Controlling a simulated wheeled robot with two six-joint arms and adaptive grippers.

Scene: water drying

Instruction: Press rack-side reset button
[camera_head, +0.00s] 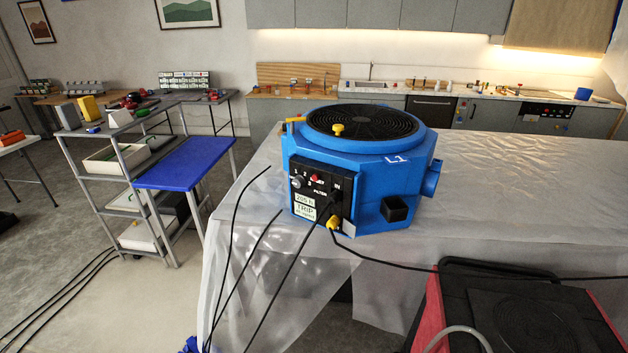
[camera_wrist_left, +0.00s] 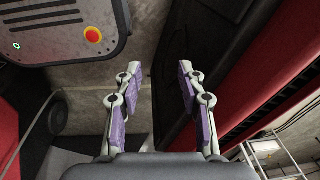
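A blue drying machine (camera_head: 365,165) marked L1, with a round black grille on top, stands on a sheet-covered table. Its black control panel (camera_head: 322,188) faces front left and carries a small red button (camera_head: 314,178), a grey knob (camera_head: 297,182) and a label (camera_head: 304,213) reading TRIP. Text beside the red button is too small to read surely. I cannot tell which button is the rack-side reset. My left gripper (camera_wrist_left: 157,82) is open and empty in the left wrist view, apart from anything, and does not show in the head view. My right gripper is in neither view.
A grey shelf rack (camera_head: 128,190) and a blue-topped stand (camera_head: 185,163) are at left. Plastic sheeting (camera_head: 510,185) covers the table. Black cables hang near the panel. The left wrist view shows a grey panel with a red-and-yellow button (camera_wrist_left: 93,34).

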